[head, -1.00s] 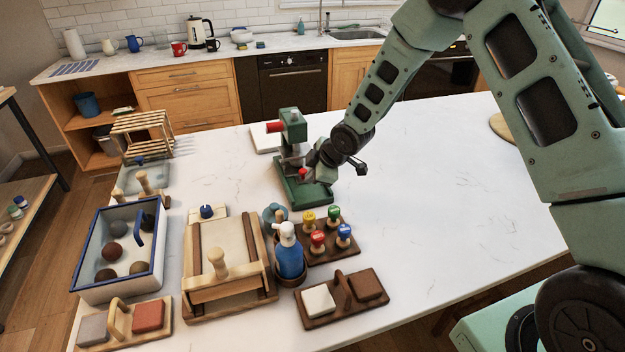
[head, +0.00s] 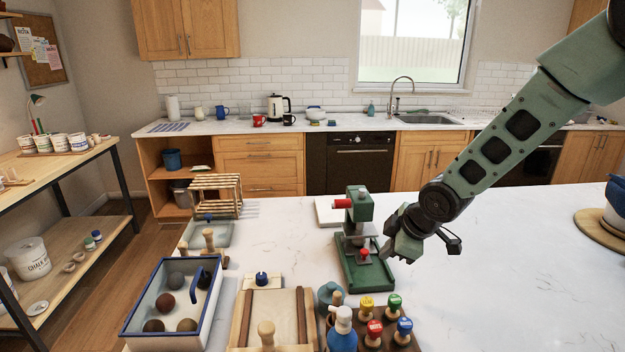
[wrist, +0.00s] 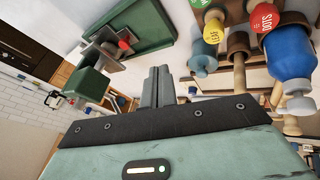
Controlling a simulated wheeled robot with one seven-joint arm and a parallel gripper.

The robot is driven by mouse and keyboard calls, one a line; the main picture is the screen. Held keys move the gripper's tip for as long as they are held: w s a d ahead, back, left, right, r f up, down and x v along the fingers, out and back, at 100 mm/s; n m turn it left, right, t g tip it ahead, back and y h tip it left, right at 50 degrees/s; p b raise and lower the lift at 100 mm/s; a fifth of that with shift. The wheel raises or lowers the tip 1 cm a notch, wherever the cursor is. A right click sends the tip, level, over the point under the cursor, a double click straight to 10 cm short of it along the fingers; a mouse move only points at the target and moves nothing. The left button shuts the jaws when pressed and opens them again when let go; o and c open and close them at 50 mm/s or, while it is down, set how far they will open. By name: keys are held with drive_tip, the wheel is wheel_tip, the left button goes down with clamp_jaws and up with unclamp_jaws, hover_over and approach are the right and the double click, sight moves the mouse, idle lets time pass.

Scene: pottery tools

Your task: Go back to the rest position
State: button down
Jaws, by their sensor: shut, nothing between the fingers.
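My gripper (head: 388,256) is just right of the green press (head: 364,262) in the head view, beside its base and above the white table. The green press (wrist: 130,30), with a red knob, is beyond and left of the fingers there. Whether the gripper touches the press cannot be told from the head view, but the fingers look apart from it in the wrist view.
Stamps with coloured tops (head: 374,328), a spray bottle (head: 342,330) and a wooden slab roller (head: 300,325) stand at the front. A blue-rimmed bin (head: 137,322) of clay balls is at left. A wheel-like stand (head: 590,222) is at far right.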

drive_tip(key=s+a+r+m+g+b, duration=0.1)
drive_tip(key=s+a+m, duration=0.1)
drive_tip(key=s, duration=0.9)
drive_tip(key=s+a+r+m+g+h+b, duration=0.1)
drive_tip(key=s+a+r+m+g, duration=0.1)
drive_tip(key=s, duration=0.9)
drive_tip(key=s+a+r+m+g+h+b, duration=0.1)
drive_tip(key=s+a+m+g, duration=0.1)
drive_tip(key=s, duration=0.9)
drive_tip(key=shift+a+r+m, duration=0.2)
drive_tip(key=shift+a+m, duration=0.1)
drive_tip(key=shift+a, duration=0.45)
